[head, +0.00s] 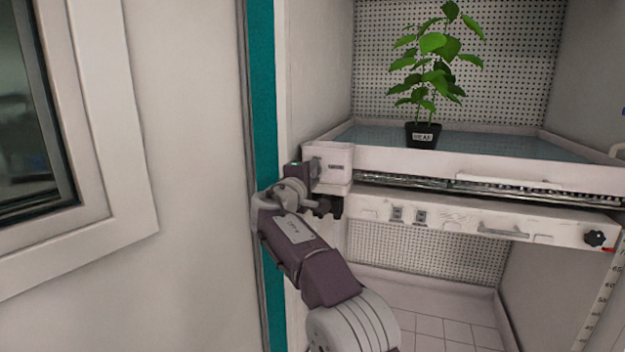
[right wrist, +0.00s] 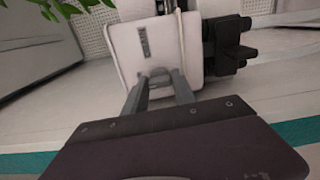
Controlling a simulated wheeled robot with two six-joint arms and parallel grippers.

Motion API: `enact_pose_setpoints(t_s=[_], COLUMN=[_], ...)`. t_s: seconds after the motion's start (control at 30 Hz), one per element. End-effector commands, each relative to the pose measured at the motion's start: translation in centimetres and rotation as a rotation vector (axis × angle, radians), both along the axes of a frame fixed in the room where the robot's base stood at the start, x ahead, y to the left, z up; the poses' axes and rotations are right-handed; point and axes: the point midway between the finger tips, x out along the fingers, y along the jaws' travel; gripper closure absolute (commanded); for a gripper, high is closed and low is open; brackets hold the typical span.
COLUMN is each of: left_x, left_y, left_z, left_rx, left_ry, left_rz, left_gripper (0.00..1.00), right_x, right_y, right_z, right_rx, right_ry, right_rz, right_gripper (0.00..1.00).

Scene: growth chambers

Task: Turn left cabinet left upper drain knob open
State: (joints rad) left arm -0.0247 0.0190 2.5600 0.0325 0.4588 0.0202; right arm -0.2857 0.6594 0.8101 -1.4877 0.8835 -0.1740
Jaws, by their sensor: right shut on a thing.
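My right gripper (head: 316,168) reaches the front left corner of the upper tray, at a white box (head: 338,160) with a small dark label. In the right wrist view its two grey fingers (right wrist: 160,86) are shut on a small part on the near side of this box (right wrist: 143,22). That part is mostly hidden between the fingertips, and I take it for the drain knob; I cannot tell how far it is turned. A black knob (head: 329,207) sits just below the box, and in the right wrist view (right wrist: 230,46) it is beside the fingers, not between them. My left gripper is not in view.
A potted plant (head: 423,134) stands on the upper tray (head: 500,165). A panel (head: 460,218) with a handle and another black knob (head: 595,239) runs below it. A teal door seal (head: 262,110) and white wall lie left of my arm. The lower compartment is open.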

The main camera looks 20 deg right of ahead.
Motion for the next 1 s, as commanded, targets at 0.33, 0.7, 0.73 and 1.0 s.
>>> enact_pose_setpoints(t_s=[0.33, 0.7, 0.73, 1.0], left_x=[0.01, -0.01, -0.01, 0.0], left_y=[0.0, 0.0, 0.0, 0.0], left_z=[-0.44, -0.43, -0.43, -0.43], left_rx=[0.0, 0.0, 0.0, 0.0], left_ry=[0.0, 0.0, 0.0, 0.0], left_rz=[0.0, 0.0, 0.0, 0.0], left_gripper=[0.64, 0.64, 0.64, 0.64], right_x=[0.0, 0.0, 0.0, 0.0], right_y=[-0.04, -0.03, -0.03, -0.02], right_z=[-0.1, -0.1, -0.1, -0.05], right_rx=[0.049, 0.051, 0.051, 0.049], right_ry=[-0.032, -0.032, -0.032, -0.032], right_rz=[-0.002, -0.002, -0.002, -0.001], right_gripper=[1.0, 0.65, 0.57, 0.46])
